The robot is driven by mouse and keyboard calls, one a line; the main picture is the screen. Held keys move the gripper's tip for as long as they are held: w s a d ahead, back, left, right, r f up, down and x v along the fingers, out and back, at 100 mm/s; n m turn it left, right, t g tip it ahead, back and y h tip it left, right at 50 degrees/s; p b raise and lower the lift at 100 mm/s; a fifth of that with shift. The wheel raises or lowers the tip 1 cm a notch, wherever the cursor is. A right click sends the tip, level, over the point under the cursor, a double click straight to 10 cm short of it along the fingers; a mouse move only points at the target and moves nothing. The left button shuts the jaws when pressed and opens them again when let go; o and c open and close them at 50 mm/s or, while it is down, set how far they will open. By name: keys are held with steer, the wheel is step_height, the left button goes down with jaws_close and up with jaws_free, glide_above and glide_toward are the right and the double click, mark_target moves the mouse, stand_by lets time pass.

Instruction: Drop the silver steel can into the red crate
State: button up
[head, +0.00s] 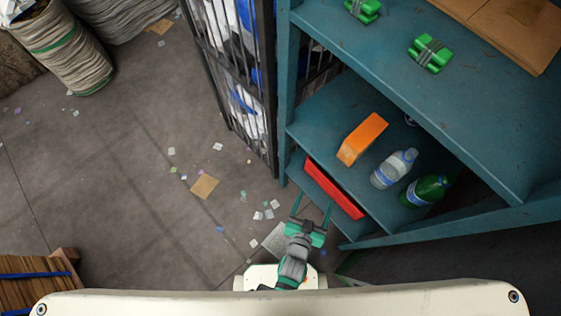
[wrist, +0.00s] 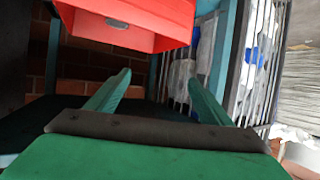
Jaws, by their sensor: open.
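The red crate (head: 333,188) shows as a narrow red shape at the near edge of the teal rack's lower shelf. In the wrist view the red crate (wrist: 140,22) fills the top, with a slot in its wall. My gripper (head: 312,204) is open, close to the crate's near side and apart from it. In the wrist view my gripper (wrist: 161,77) has nothing between its fingers. A small silvery-grey thing (head: 410,120) peeks out under the upper shelf edge; I cannot tell whether it is the silver steel can.
The lower shelf also holds an orange box (head: 362,138), a clear bottle (head: 393,169) and a green bottle (head: 425,190). Green bundles (head: 430,53) and cardboard (head: 510,25) lie on the upper shelf (head: 385,50). A barred cage (head: 240,85) adjoins the rack.

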steer(key=s+a+r+n+t+y, duration=0.1)
steer(key=s+a+r, duration=0.2)
steer(key=r, duration=0.4)
steer(key=s+a+r+n+t+y, duration=0.1)
steer(key=s+a+r, duration=0.3)
steer(key=r, duration=0.4)
steer(key=s+a+r+n+y, duration=0.2)
steer(key=a+r, duration=0.3)
steer(key=r, duration=0.3)
steer(key=shift+s+a+n+t+y, duration=0.3)
steer(key=shift+s+t+y, duration=0.1)
steer(key=shift+s+y, duration=0.35)
